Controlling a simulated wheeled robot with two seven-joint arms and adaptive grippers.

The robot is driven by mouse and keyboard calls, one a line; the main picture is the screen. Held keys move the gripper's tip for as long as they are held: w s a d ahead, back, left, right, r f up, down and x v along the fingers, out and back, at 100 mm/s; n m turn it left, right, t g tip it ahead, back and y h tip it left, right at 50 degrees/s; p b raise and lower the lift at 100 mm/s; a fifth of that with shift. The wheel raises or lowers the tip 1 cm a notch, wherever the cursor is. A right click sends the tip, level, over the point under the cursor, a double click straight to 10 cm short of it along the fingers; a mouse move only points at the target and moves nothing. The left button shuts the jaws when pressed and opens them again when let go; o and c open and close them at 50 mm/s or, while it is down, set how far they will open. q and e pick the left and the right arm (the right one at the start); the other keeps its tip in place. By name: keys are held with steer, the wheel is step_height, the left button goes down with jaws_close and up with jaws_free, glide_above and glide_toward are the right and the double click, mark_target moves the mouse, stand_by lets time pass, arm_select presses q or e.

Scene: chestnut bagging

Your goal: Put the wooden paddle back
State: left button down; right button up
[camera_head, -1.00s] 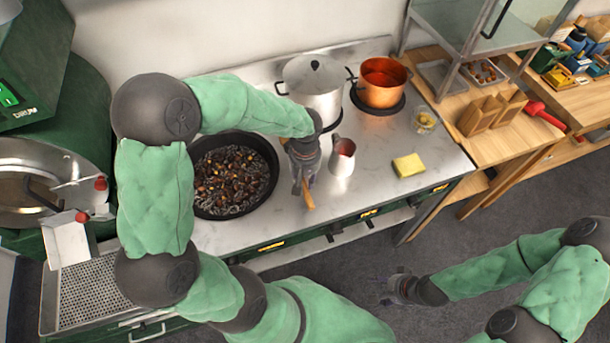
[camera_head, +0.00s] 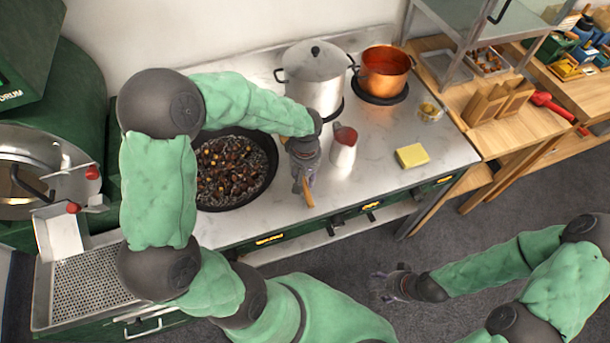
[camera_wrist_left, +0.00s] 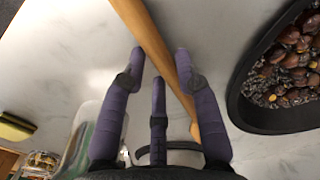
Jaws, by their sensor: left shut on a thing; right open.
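The wooden paddle (camera_head: 308,196) is a slim, light-brown wooden bar. Its end shows below my left gripper (camera_head: 303,184) in the head view, over the steel counter near its front edge. In the left wrist view the paddle (camera_wrist_left: 150,40) runs slantwise between the purple fingers of my left gripper (camera_wrist_left: 172,70), which is shut on it. I cannot tell whether the paddle touches the counter. My right gripper (camera_head: 382,287) is open and empty, in front of the counter over the dark floor.
A black pan (camera_head: 268,187) of chestnuts lies left of my left gripper. A steel pot (camera_head: 314,80), a copper pot (camera_head: 384,77) and a yellow sponge (camera_head: 411,155) are also on the counter. Bare counter lies around the sponge.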

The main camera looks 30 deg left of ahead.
arm_select(q)
steer(key=shift+f+b, duration=0.3)
steer(key=shift+f, duration=0.05)
steer(key=c, duration=0.8)
jaws_free()
steer(key=shift+c, duration=0.2)
steer(key=shift+r, duration=0.1)
step_height(320, 180, up, 12)
